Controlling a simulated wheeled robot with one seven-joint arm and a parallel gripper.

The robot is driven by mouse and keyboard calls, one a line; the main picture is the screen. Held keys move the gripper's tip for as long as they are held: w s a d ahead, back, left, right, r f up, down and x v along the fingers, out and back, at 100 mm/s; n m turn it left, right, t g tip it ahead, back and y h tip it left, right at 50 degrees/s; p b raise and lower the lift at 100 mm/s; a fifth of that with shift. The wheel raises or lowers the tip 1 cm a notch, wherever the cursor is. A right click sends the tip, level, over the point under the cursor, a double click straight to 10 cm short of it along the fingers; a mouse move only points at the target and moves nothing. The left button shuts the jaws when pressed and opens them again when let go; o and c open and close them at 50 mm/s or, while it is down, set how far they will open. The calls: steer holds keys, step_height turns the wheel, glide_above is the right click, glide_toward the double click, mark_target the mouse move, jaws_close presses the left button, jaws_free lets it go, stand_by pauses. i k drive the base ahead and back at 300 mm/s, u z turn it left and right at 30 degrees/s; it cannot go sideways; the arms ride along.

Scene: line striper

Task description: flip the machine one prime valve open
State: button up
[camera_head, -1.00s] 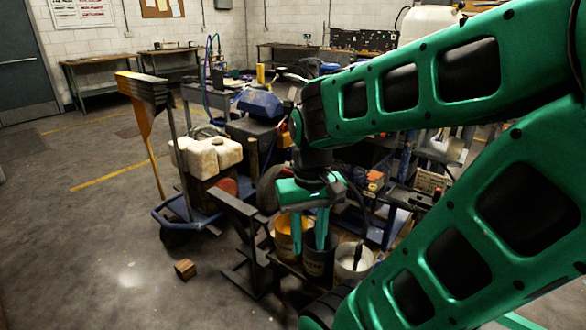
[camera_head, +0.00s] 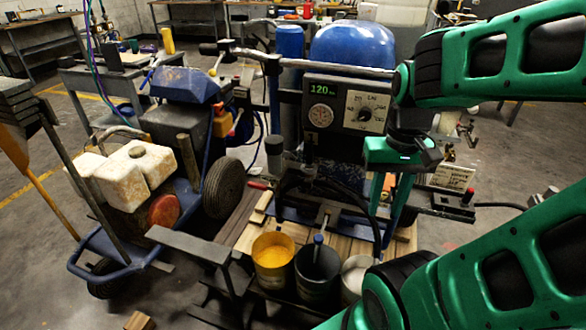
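Two blue-hooded striping machines show, and I cannot tell which is machine one. The right machine (camera_head: 352,46) has a panel with a green "120" readout, a round gauge (camera_head: 320,116) and a dial (camera_head: 366,112). The left machine (camera_head: 183,84) stands on a blue wheeled cart with stained white jugs. A small red handle (camera_head: 260,185) lies low at the right machine's left side. I cannot pick out the prime valve for certain. My gripper (camera_head: 388,222) points down in front of the right machine's lower right, fingers apart, with nothing seen between them.
A yellow bucket (camera_head: 272,262), a dark bucket (camera_head: 317,273) and a pale bucket (camera_head: 357,274) stand in front of the right machine. A steel stand (camera_head: 190,245) is at their left. A wooden block (camera_head: 139,321) lies on the floor. Open floor (camera_head: 40,245) is at the left.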

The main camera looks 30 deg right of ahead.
mark_target(251, 184)
steer(key=i, duration=0.15)
steer(key=u, duration=0.5)
steer(key=k, duration=1.3)
steer(key=u, duration=0.35)
steer(key=i, duration=1.75)
steer(key=z, duration=0.7)
